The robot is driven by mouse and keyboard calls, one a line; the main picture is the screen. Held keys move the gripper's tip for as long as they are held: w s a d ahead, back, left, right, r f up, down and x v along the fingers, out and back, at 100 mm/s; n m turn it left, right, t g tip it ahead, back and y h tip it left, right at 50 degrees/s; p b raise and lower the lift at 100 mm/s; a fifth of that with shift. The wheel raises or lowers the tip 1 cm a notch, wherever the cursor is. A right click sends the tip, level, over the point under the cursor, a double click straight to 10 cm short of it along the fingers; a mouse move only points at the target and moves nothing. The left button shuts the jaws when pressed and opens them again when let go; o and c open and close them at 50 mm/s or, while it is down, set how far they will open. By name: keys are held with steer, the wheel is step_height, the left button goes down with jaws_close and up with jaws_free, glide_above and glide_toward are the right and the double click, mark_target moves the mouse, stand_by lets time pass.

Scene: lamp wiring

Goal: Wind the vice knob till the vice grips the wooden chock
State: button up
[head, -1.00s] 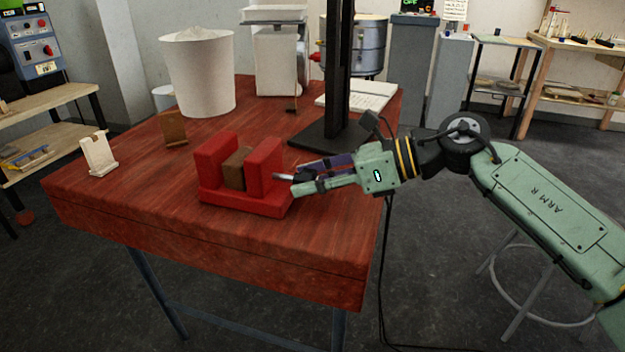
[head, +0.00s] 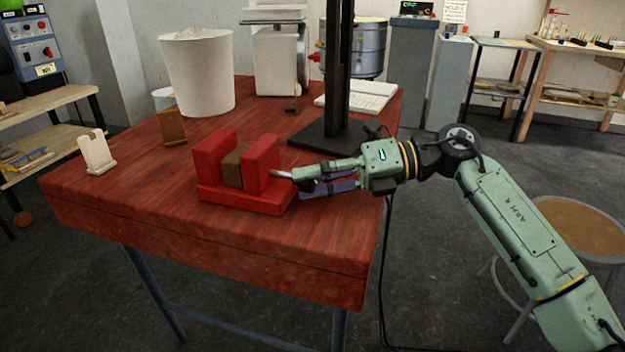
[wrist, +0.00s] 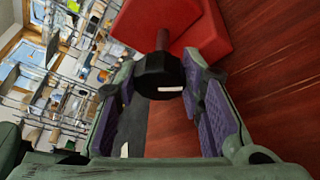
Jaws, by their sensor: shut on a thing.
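The red vice (head: 240,200) sits on the red-brown wooden table. The brown wooden chock (head: 233,167) stands between its two upright jaws. The right jaw (head: 262,162) looks close against the chock; I cannot tell whether any gap is left. My gripper (head: 297,181) reaches in from the right, at the vice's right side. In the wrist view my gripper (wrist: 158,80) has its purple-padded fingers on either side of the black vice knob (wrist: 159,76), shut on it. The knob has a white mark and sits on a shaft running into the red vice (wrist: 158,22).
A black post on a flat base (head: 328,135) stands just behind my gripper. A white bin (head: 199,75), an open book (head: 365,97) and two small holders (head: 98,152) are on the table (head: 130,210). The table's front is clear. A stool (head: 582,228) stands at right.

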steer(key=shift+m+y, duration=0.3)
steer(key=shift+m, duration=0.3)
steer(key=o, duration=1.2)
